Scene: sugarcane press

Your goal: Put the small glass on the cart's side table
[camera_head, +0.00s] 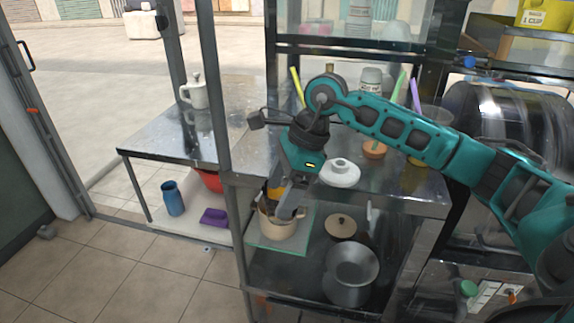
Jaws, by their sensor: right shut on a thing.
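My right gripper (289,205) comes in from the right and points down at the cart's front left corner. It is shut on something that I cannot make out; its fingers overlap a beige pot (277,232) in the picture. A yellow-orange patch (273,190) shows beside the fingers. I cannot clearly tell the small glass from what surrounds it. A metal side table (155,138) stands left of the post, with a white moka pot (194,92) on top. My left gripper is not in view.
The cart's top holds a white lidded dish (339,173), jars and coloured straws. Its lower shelf holds a metal bowl (351,270) and a round lid (341,226). A blue jug (173,198) and purple box (214,217) stand under the side table. The side table's front is clear.

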